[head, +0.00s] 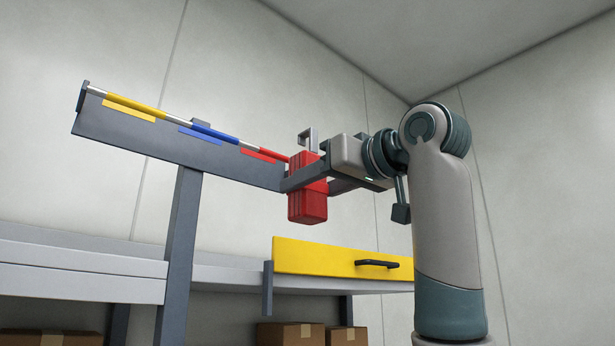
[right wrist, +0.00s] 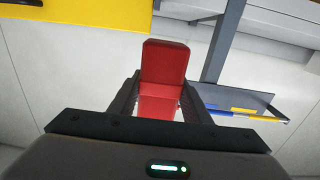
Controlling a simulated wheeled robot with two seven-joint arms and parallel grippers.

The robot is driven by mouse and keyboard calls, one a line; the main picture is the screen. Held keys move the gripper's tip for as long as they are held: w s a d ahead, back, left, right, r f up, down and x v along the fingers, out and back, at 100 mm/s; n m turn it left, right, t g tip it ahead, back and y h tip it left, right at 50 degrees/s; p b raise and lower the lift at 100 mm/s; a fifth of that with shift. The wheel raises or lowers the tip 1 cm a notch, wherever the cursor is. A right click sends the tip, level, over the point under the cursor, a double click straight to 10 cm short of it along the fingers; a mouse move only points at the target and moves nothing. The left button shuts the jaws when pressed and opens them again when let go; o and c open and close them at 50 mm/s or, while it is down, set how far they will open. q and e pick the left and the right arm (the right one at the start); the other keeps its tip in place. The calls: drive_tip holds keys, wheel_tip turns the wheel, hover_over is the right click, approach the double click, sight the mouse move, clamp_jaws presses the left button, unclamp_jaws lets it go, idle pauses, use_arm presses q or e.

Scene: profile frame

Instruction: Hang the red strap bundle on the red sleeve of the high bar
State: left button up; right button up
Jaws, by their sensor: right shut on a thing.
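The red strap bundle (head: 307,204) hangs upright in my right gripper (head: 308,184), whose fingers are shut on its sides. A grey hook (head: 309,138) rises above the bundle. The bundle also shows between the fingers in the right wrist view (right wrist: 164,62). The red sleeve (head: 264,153) is at the right, lower end of the high bar (head: 171,118) in the head view. The bundle appears just right of that sleeve; whether they touch or differ in depth I cannot tell. The red sleeve is not visible in the right wrist view. My left gripper is not in view.
A blue sleeve (head: 209,132) and a yellow sleeve (head: 136,104) sit further left on the bar. A dark backing plate (head: 180,147) runs behind and below it on a post (head: 181,230). A yellow drawer front (head: 320,258) and grey shelves (head: 80,270) lie below.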

drive_tip(key=shift+s+a+r, duration=0.2)
drive_tip(key=shift+s+r, duration=0.45)
drive_tip(key=shift+s, duration=0.05)
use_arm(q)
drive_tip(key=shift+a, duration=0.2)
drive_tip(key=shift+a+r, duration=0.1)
use_arm(e)
drive_tip(key=shift+w+a, duration=0.1)
drive_tip(key=shift+w, duration=0.1)
